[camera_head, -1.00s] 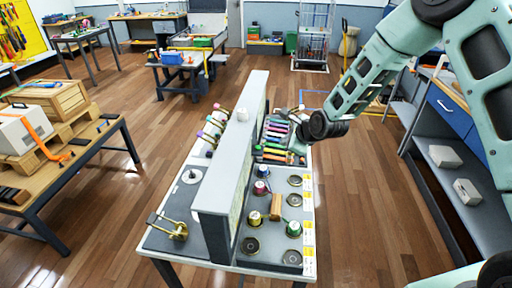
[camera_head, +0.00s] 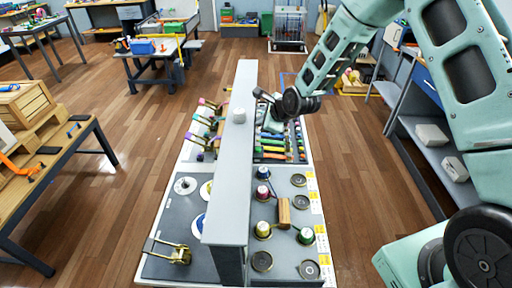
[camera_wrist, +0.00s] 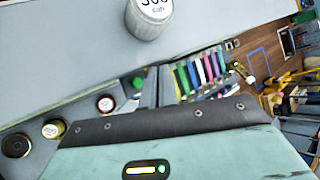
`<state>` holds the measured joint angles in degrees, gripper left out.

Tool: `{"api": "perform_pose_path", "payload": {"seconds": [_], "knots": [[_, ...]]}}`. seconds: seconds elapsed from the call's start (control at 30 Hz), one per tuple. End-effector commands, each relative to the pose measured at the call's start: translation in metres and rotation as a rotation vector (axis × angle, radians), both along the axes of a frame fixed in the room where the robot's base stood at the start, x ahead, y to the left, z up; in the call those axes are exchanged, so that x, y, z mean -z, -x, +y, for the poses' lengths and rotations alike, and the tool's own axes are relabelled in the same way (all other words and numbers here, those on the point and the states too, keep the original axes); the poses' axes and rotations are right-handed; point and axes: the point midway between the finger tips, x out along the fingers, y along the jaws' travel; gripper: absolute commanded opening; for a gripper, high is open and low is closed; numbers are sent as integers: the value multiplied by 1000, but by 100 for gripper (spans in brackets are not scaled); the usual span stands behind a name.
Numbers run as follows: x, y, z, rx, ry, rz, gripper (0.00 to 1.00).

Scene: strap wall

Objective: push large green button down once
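No large green button can be made out for sure. A green-topped round piece (camera_head: 306,236) sits on the right side of the bench, beside a wooden block; a small green top (camera_wrist: 137,82) also shows in the wrist view. My gripper (camera_head: 264,96) is above the far part of the bench, just right of the upright grey wall and apart from the green-topped piece. Its fingers are small and dark in the head view and cannot be made out in the wrist view, so its opening is unclear.
The grey wall (camera_head: 231,185) divides the bench lengthwise. A white labelled can (camera_head: 239,115) stands on its top edge, also large in the wrist view (camera_wrist: 149,18). Coloured strips (camera_head: 283,142) lie below my arm. A wooden table (camera_head: 75,150) stands left, with clear floor between.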

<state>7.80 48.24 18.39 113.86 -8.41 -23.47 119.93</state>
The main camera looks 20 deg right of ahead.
Motion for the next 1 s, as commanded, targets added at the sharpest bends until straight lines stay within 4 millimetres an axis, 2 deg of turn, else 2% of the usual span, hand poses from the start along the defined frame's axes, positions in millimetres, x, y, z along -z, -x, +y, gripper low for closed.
{"api": "perform_pose_path", "payload": {"seconds": [0.13,0.27,0.73,1.0], "knots": [[0,-2,5,-6,-5,-9,0],[9,-2,6,-7,-6,-9,0],[73,-1,3,-3,-4,-4,0],[87,-1,3,-3,-3,-5,0]]}}
